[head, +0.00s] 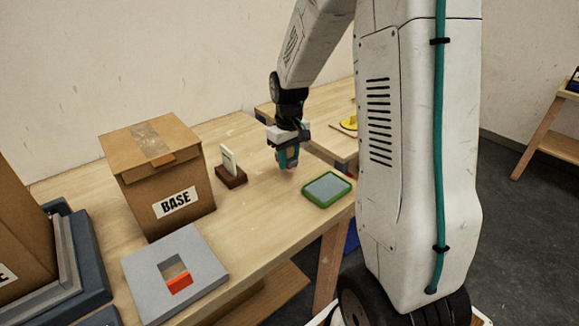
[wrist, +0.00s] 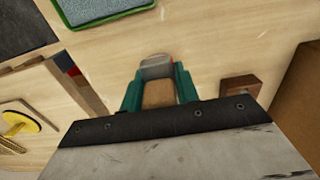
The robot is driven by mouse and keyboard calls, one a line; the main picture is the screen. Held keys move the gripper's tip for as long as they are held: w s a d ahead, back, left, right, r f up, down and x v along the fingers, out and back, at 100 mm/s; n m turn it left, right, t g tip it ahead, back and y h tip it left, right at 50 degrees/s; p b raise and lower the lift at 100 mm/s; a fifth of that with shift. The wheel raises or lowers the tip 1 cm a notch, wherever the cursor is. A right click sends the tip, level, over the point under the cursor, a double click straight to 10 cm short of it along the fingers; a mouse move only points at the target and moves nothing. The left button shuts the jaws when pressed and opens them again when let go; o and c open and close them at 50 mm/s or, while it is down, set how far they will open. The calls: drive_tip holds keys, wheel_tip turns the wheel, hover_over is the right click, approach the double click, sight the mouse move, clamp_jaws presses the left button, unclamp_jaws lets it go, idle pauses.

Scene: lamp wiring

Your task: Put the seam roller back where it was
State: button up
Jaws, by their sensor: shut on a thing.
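My gripper (head: 288,157) is low over the light wooden table, between a small card stand and a green-rimmed tray. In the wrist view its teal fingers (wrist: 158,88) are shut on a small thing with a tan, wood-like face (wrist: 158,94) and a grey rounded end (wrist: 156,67). I take this to be the seam roller, but its full shape is hidden by the fingers. In the head view it is mostly hidden too. I cannot tell whether it touches the table.
The green-rimmed tray (head: 307,197) with a grey pad lies at the table's right edge. The card stand (head: 231,176) is left of my gripper. A BASE carton (head: 165,190) and a grey block (head: 205,262) with a square hole stand further left. A yellow object (wrist: 20,122) lies on another table.

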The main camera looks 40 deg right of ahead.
sight(289, 166)
drive_tip(key=shift+w+d, duration=0.2)
drive_tip(key=shift+d, duration=0.1)
drive_tip(key=shift+f, duration=1.8)
drive_tip(key=shift+f, duration=0.1)
drive_tip(key=o, duration=1.1)
